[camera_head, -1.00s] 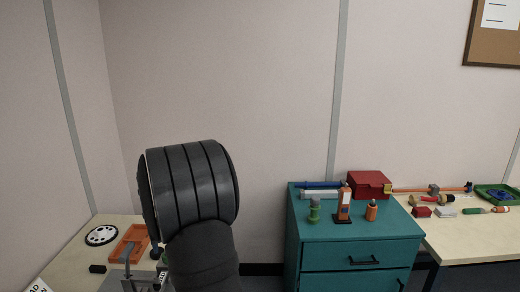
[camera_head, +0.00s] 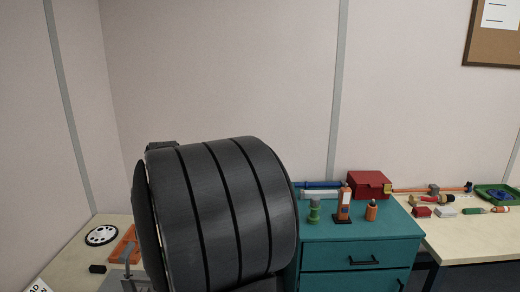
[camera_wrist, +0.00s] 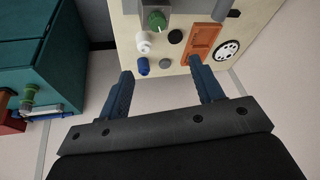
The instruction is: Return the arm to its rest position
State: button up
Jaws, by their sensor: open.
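My gripper (camera_wrist: 166,85) shows in the wrist view with its two blue-grey fingers wide apart and nothing between them. Its fingers point toward the light wooden table with the orange tray (camera_wrist: 203,40); it appears to be above that table's edge, and I cannot tell the exact height. In the head view my dark, ribbed arm link fills the lower middle, and the gripper itself is hidden.
The teal drawer cabinet (camera_head: 330,257) stands right of my arm, carrying a red box (camera_head: 367,184) and small items. A workbench (camera_head: 462,238) with tools is at the far right. The left table (camera_head: 75,262) holds a white-and-black disc (camera_head: 101,235).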

jog(key=shift+s+r+m, duration=0.35)
jog(key=shift+r+m, duration=0.15)
jog(key=shift+r, duration=0.1)
dwell(1.7)
jog(key=w+a+f+m+g+h, duration=0.25)
jog(key=w+a+m+g, duration=0.2)
jog(key=w, duration=0.35)
jog(key=shift+m+t, duration=0.35)
jog(key=shift+t, duration=0.1)
notch_tip(320, 180, down, 18)
jog(key=shift+s+f, duration=0.1)
jog(key=shift+s, duration=0.05)
jog(key=c, duration=1)
